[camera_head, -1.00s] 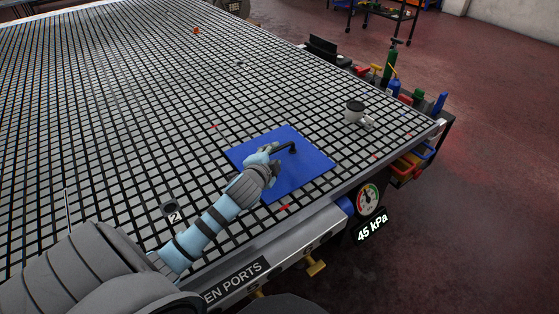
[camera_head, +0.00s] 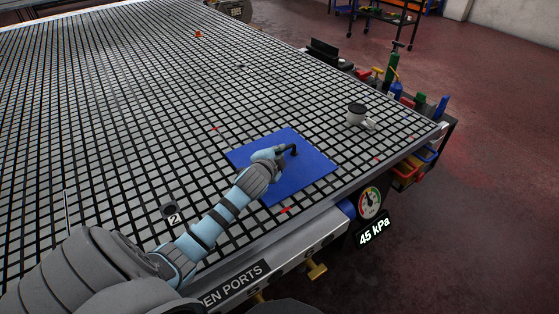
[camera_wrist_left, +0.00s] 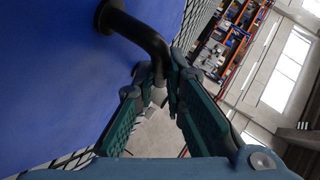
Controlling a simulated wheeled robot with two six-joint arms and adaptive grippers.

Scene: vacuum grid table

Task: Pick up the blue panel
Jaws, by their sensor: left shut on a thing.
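The blue panel (camera_head: 309,175) is a flat square sheet lying on the grid table near its front right edge. It fills the left of the left wrist view (camera_wrist_left: 60,70). A black bent handle (camera_head: 291,150) rises from the panel; its base and curve show large in the left wrist view (camera_wrist_left: 140,35). My left gripper (camera_head: 279,153) is over the panel, its fingers (camera_wrist_left: 160,85) shut on the end of the black handle. The panel appears to rest flat on the grid. My right gripper is in neither view.
The grid table (camera_head: 110,100) stretches far to the left and back. A pressure gauge (camera_head: 369,203) reading 45 kPa hangs at the front edge. Bottles and bins line the right side.

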